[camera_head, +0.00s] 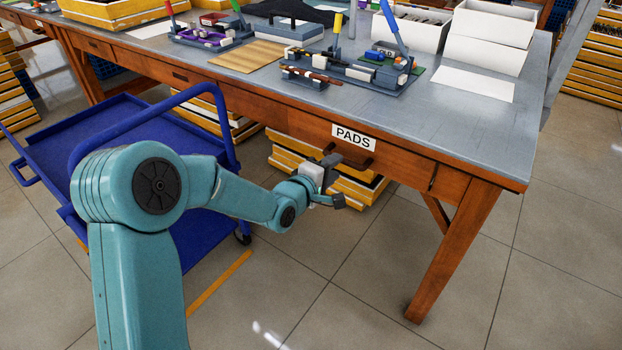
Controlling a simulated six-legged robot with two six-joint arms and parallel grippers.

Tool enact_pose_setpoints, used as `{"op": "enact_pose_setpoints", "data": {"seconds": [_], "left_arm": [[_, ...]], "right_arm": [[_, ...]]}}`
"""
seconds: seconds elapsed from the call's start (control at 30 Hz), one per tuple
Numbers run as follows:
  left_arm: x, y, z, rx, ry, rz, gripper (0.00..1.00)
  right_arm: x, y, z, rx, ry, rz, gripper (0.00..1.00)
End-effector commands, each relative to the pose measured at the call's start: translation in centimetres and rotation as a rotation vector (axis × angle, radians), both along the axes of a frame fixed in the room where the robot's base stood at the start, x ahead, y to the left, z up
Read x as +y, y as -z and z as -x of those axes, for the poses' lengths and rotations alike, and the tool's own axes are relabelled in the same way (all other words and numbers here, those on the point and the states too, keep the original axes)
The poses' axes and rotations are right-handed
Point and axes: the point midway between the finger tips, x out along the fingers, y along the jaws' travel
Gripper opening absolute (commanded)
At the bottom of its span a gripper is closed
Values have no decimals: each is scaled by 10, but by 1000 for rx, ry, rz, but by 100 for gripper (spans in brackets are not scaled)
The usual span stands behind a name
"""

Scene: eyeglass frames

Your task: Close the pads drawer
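The pads drawer (395,162) is in the front of the wooden workbench, under a white label reading PADS (354,137). Its front looks close to flush with the bench; a small gap cannot be ruled out. A dark handle (362,163) sits on the drawer front below the label. My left gripper (336,182) is just in front of and below the drawer, left of the handle. Its two dark fingers look apart with nothing between them. Contact with the drawer cannot be made out. My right gripper is out of view.
The grey bench top (420,115) holds fixtures, white boxes (488,38) and a wooden mat (247,56). A blue cart (45,150) stands at the left, beside my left arm. Yellow-edged stacks (285,158) are under the bench. The floor at the lower right is clear beyond the bench leg (455,250).

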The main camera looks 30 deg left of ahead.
Motion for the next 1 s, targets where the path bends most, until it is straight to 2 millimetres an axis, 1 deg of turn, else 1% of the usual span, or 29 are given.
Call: {"op": "enact_pose_setpoints", "data": {"seconds": [0.03, 0.2, 0.3, 0.4, 0.5, 0.6, 1.0], "left_arm": [[2, -7, 15, 1, -2, 1, 39], [5, -15, 59, 1, -2, 0, 39], [7, -18, 79, 1, -2, 0, 39], [8, -20, 93, 0, -3, 0, 39], [8, -21, 102, 0, -1, 0, 39], [9, -21, 106, 0, -1, 0, 39], [9, -21, 107, 0, -1, 0, 39]], "right_arm": [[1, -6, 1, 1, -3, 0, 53], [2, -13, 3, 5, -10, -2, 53], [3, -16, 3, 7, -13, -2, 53], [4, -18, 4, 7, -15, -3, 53], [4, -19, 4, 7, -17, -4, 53], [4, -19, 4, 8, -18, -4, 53], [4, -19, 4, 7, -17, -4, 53]]}}
